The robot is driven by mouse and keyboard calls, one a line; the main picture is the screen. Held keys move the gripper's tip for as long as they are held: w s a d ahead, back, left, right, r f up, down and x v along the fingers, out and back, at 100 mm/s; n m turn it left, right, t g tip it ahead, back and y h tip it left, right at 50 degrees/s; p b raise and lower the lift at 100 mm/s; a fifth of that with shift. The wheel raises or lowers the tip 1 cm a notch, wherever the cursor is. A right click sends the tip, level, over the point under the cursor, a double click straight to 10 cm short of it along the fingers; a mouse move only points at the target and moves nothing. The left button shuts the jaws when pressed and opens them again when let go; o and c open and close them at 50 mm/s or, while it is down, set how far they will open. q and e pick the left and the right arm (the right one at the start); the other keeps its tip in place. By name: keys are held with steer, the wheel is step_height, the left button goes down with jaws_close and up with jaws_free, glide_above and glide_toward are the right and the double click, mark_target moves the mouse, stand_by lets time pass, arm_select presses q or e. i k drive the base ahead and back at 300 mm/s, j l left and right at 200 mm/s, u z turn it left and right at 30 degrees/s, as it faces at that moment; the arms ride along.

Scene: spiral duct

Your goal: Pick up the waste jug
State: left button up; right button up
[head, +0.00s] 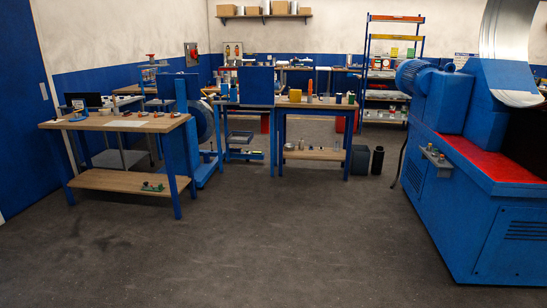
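I cannot make out the waste jug for certain; the objects on the benches are small and far off. Neither of my grippers shows in the head view.
A large blue machine (470,225) with a red top fills the right side. A dark bin (359,160) and a black cylinder (377,160) stand on the floor beside the right bench. Shelving (420,50) stands at the back. The grey floor (270,235) ahead is clear.

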mark_target(336, 145)
steer(key=i+j+z, duration=0.1)
steer(key=i, duration=0.4)
steer(key=i+j+z, duration=0.1)
steer(key=i, duration=0.45)
steer(key=i+j+z, duration=0.1)
steer(key=i+j, duration=0.2)
steer(key=i, duration=0.2)
steer(key=i+j+z, duration=0.1)
steer(key=i, duration=0.4)
steer(key=i+j, duration=0.1)
steer(key=i, duration=2.5)
steer(key=i+z, duration=0.2)
steer(key=i, duration=0.75)
steer(key=i+j+z, duration=0.15)
steer(key=i, duration=0.8)
